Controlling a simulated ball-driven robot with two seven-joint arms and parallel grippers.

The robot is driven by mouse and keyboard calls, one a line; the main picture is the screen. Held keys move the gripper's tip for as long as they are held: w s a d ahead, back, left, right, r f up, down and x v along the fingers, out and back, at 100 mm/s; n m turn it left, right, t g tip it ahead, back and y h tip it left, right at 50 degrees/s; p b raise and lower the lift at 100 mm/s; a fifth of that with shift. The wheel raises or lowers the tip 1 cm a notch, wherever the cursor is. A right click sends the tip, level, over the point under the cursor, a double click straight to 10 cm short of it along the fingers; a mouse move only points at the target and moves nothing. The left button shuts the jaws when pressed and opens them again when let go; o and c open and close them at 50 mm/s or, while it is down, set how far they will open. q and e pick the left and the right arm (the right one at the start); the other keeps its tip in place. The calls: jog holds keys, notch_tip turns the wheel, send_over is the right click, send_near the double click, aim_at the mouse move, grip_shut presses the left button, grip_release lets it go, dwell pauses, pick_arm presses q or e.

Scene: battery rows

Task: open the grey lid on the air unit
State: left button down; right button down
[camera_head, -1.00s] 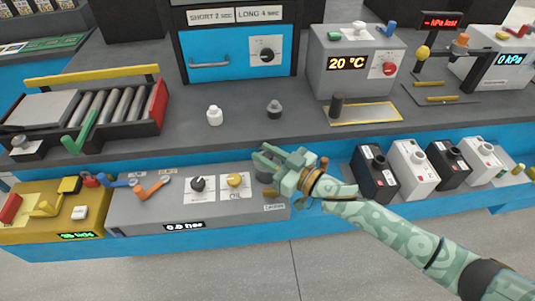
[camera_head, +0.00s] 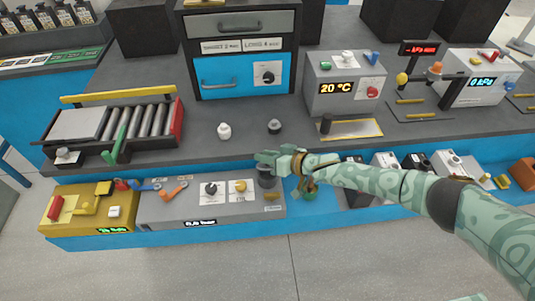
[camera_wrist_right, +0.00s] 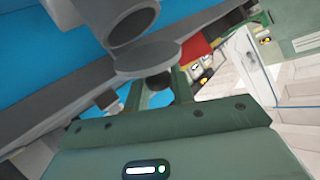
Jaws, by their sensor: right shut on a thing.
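The air unit (camera_head: 160,210) is a long grey box with a "0.0 bar" display, a black knob and a yellow knob. At its right end stands a short dark grey cylinder (camera_head: 267,181). My right gripper (camera_head: 268,158) is over the cylinder's top and largely hides it. In the right wrist view the grey lid (camera_wrist_right: 147,56) is a round disc between the cylinder (camera_wrist_right: 133,24) and my fingers. The cylinder's dark mouth shows, and the lid is tilted away from it. My right gripper (camera_wrist_right: 160,88) is shut on the dark knob of the lid. My left gripper is not in view.
A yellow unit (camera_head: 90,222) adjoins the air unit on the left. Black and white boxes (camera_head: 385,165) stand behind and right of my right arm. A white bottle (camera_head: 224,131) and a dark bottle (camera_head: 274,127) stand on the bench behind.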

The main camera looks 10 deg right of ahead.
jog(key=shift+w, duration=0.2)
dwell(0.4)
jog(key=c, duration=1.2)
grip_release()
jog(key=p+v, duration=0.5)
jog(key=v, duration=1.1)
jog(key=shift+r+p, duration=0.3)
jog(key=shift+r, duration=0.1)
jog(key=shift+w+d, duration=0.1)
jog(key=shift+d, duration=0.05)
